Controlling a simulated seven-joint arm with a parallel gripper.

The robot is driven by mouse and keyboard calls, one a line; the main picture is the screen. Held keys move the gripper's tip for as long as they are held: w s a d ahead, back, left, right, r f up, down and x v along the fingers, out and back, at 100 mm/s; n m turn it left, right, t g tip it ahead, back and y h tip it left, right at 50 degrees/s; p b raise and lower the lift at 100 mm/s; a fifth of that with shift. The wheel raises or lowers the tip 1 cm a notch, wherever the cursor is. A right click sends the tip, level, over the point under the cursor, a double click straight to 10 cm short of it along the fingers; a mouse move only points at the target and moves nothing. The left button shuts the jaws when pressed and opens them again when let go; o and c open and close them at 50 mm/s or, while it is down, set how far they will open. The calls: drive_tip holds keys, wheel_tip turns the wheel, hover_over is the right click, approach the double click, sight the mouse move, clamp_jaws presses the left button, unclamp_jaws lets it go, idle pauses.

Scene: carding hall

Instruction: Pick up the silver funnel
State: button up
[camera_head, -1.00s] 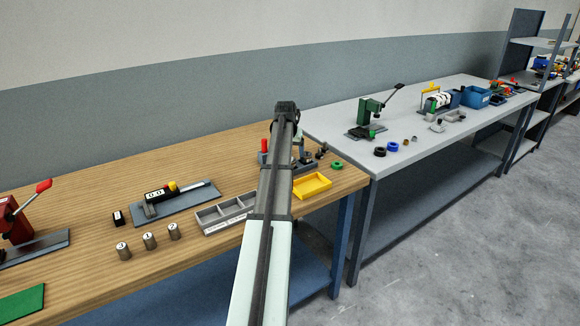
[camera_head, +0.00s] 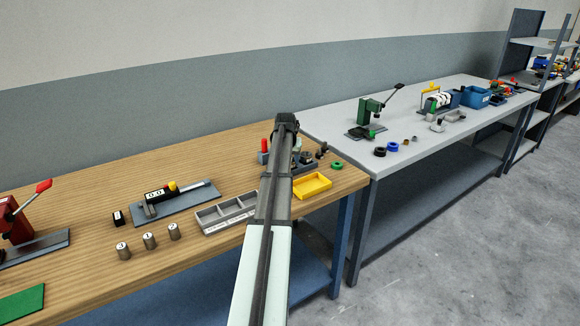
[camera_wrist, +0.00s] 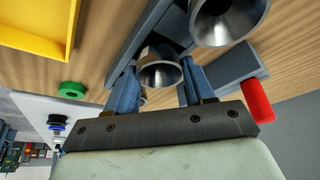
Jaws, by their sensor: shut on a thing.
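In the wrist view a small silver funnel (camera_wrist: 160,72) sits between the two fingers of my gripper (camera_wrist: 158,82), which is shut on it. Its open mouth shows in that view. A larger silver funnel (camera_wrist: 228,16) is apart from the fingers, at the top edge, over a blue-grey base. In the head view my own arm covers the gripper and the held funnel, so I cannot tell whether that funnel touches anything below.
A red handle (camera_wrist: 257,101) stands close to my gripper. A yellow tray (camera_head: 313,186), a green ring (camera_head: 337,165) and a grey compartment tray (camera_head: 226,212) lie on the wooden bench (camera_head: 80,210). A grey table (camera_head: 420,155) stands to the right.

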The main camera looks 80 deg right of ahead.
drive_tip(key=c, duration=0.6)
drive_tip(key=shift+r, duration=0.1)
drive_tip(key=shift+c, duration=0.2)
wheel_tip(320, 180, up, 12)
drive_tip(key=shift+r, duration=0.2)
idle(0.5)
